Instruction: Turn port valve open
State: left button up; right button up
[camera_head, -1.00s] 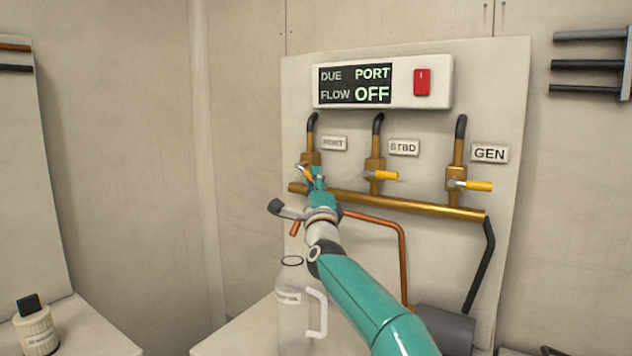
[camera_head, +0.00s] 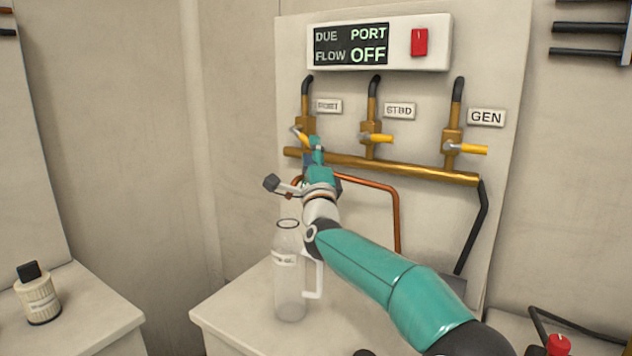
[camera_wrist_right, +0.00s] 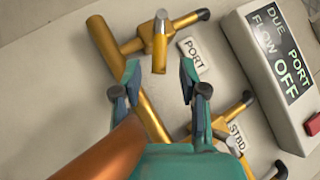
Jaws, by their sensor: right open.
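The port valve (camera_head: 304,127) is the leftmost of three brass valves on the wall panel. Its yellow handle (camera_head: 301,138) slants down to the right, unlike the level handles of the other two. In the right wrist view this handle (camera_wrist_right: 160,60) lies ahead, between the lines of my fingertips. My right gripper (camera_head: 314,148) is at the port valve, partly covering it in the head view. In the wrist view its fingers (camera_wrist_right: 158,78) are apart with nothing clasped; whether one touches the handle I cannot tell. The display (camera_head: 350,45) reads DUE PORT, FLOW OFF. My left gripper is out of view.
The STBD valve (camera_head: 371,139) and GEN valve (camera_head: 454,148) stand to the right on the same brass pipe (camera_head: 400,167). A copper pipe (camera_head: 397,215) runs below. A clear jug (camera_head: 289,290) stands on the white bench under my right arm. A small bottle (camera_head: 38,297) stands at left.

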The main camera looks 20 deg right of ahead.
jog(key=v, duration=0.8)
jog(key=shift+f, duration=0.2)
jog(key=shift+s, duration=0.1)
